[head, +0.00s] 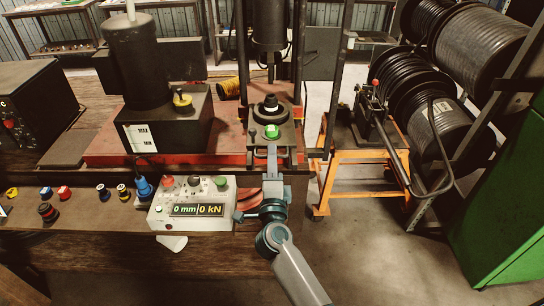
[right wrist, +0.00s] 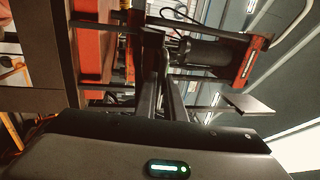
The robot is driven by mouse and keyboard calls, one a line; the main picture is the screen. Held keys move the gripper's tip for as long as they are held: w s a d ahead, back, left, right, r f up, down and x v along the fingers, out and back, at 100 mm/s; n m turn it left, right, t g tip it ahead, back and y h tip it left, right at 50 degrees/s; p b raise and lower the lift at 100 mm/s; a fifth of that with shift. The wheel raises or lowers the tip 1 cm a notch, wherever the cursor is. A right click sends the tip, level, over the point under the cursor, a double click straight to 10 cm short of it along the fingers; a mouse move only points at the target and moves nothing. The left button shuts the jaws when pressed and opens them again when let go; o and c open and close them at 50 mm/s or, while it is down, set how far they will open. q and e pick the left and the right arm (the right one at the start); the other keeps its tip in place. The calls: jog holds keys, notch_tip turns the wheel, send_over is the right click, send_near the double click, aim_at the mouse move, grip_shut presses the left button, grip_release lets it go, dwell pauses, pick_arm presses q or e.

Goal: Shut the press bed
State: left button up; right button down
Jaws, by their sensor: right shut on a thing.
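The press bed (head: 289,134) is a dark sliding plate at the front of the press, below the ram. It sticks out toward me past the red base. In the right wrist view the fingers (right wrist: 160,62) reach away toward the dark press parts. My left gripper is not in view.
A control box (head: 193,208) reading "0 mm 0 kN" stands left of my right arm. A dark pump unit (head: 165,115) is further left. An orange stand (head: 358,160) with a lever tool and hose reels (head: 440,115) are to the right. Small coloured parts lie on the bench's left.

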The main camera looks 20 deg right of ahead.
aim_at(271, 136)
jog(key=x, duration=0.3)
jog(key=f+x, duration=0.1)
jog(key=x, duration=0.5)
jog(key=shift+w+f+p, duration=0.4)
jog(key=shift+s+r, duration=0.1)
jog(key=shift+s, duration=0.05)
jog(key=c, duration=1.8)
grip_release()
jog(key=shift+c, duration=0.2)
jog(key=b+v, duration=0.3)
jog(key=v, duration=1.4)
jog(key=shift+s+b, duration=0.15)
jog(key=shift+b, duration=0.15)
